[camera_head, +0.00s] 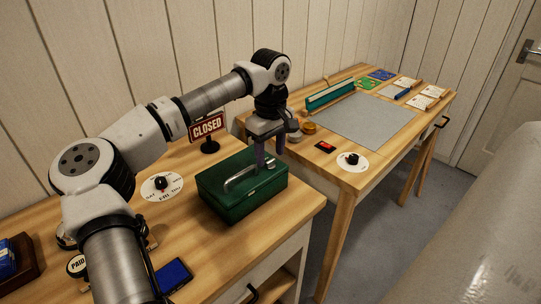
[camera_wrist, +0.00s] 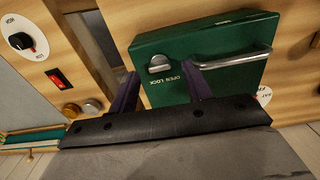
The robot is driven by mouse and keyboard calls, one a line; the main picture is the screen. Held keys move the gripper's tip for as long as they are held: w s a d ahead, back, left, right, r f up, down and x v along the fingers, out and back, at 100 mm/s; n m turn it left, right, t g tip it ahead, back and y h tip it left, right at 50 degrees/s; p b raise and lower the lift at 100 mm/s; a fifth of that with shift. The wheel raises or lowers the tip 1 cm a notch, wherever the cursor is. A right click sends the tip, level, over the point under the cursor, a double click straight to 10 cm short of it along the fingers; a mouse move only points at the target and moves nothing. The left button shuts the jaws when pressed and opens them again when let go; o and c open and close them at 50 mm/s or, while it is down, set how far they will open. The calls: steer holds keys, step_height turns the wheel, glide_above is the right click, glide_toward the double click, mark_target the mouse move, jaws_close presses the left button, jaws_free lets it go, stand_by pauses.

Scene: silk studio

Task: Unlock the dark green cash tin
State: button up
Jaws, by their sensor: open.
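The dark green cash tin (camera_head: 232,208) stands shut on the near wooden table, by its right edge. A silver bar handle (camera_head: 250,176) lies across its top; the handle also shows in the wrist view (camera_wrist: 232,58). Beside one end of the handle is a round silver lock knob (camera_wrist: 158,63), with the words OPEN and LOCK (camera_wrist: 189,77) printed near it. My gripper (camera_head: 268,157) points down over the knob end of the tin, open and empty. In the wrist view its two dark fingers (camera_wrist: 161,69) appear on either side of the knob. I cannot tell whether they touch it.
A CLOSED sign (camera_head: 207,128) stands behind the tin, and a white dial with a black knob (camera_head: 162,185) lies to its left. A blue pad (camera_head: 174,275) lies in front. Across a gap, the second table holds a red switch (camera_head: 325,147) and another dial (camera_head: 352,162).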

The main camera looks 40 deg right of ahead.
mark_target(271, 160)
step_height(271, 160, up, 12)
steer(key=b, duration=0.1)
steer(key=shift+r, duration=0.15)
stand_by(0.6)
